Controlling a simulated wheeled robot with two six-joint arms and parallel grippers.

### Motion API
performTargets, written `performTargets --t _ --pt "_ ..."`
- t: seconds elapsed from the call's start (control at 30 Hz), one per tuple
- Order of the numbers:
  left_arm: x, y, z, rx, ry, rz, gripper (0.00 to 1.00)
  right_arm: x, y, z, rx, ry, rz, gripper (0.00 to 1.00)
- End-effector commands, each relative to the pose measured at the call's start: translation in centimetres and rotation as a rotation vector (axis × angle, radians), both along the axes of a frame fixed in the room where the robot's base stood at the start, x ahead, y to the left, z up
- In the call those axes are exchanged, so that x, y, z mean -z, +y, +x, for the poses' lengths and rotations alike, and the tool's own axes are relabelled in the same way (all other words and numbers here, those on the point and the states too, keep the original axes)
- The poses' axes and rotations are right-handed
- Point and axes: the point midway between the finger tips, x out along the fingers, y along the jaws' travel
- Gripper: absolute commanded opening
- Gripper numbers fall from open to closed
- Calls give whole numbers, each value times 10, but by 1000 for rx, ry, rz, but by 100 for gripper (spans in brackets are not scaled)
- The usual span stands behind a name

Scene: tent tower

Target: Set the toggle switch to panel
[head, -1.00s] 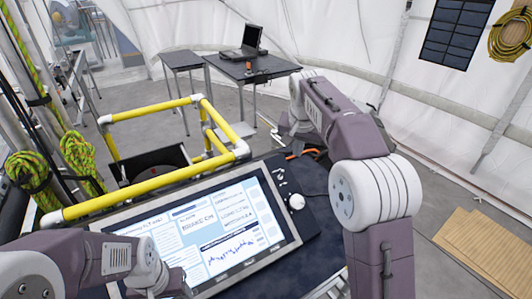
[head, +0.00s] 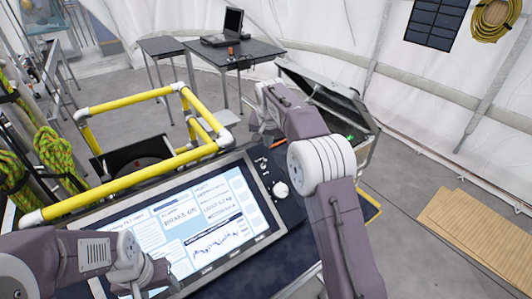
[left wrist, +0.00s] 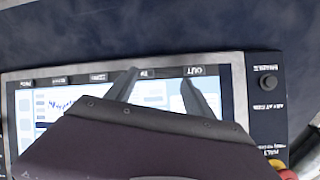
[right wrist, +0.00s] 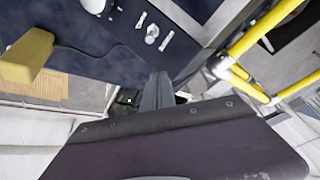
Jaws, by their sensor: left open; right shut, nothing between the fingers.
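Small silver switch levers (head: 264,166) stand on the dark strip right of the console screen (head: 185,232) in the head view. They also show in the right wrist view (right wrist: 141,19), beside a pale round knob (right wrist: 152,33). Their labels are too small to read, and I cannot tell which lever is the toggle switch. My right gripper (right wrist: 158,88) is shut and empty, apart from the levers; my arm hides its fingers in the head view. My left gripper (left wrist: 160,88) is open and empty over the lower edge of the screen.
Yellow rails (head: 125,190) stand behind the console. A black button (left wrist: 268,83) and a red-and-yellow control (left wrist: 285,170) sit beside the screen. A yellow box (right wrist: 26,56) with a cable lies near the switches. An open case (head: 330,95) stands behind my right arm.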

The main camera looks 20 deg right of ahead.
Motion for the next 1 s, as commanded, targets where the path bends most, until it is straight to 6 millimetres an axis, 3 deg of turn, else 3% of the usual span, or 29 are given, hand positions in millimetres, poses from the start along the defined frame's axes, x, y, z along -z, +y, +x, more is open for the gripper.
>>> performTargets --t 0.13,0.3,0.5,1.0 --pt "-6 0 0 0 0 0 61 29 -4 12 1 5 -1 0" --pt "-1 0 0 0 0 0 61 29 7 -10 -1 0 0 0" --pt "-1 0 0 0 0 0 61 30 13 -23 0 0 0 0" --pt "0 0 0 0 0 0 61 31 14 -18 1 -19 6 0"
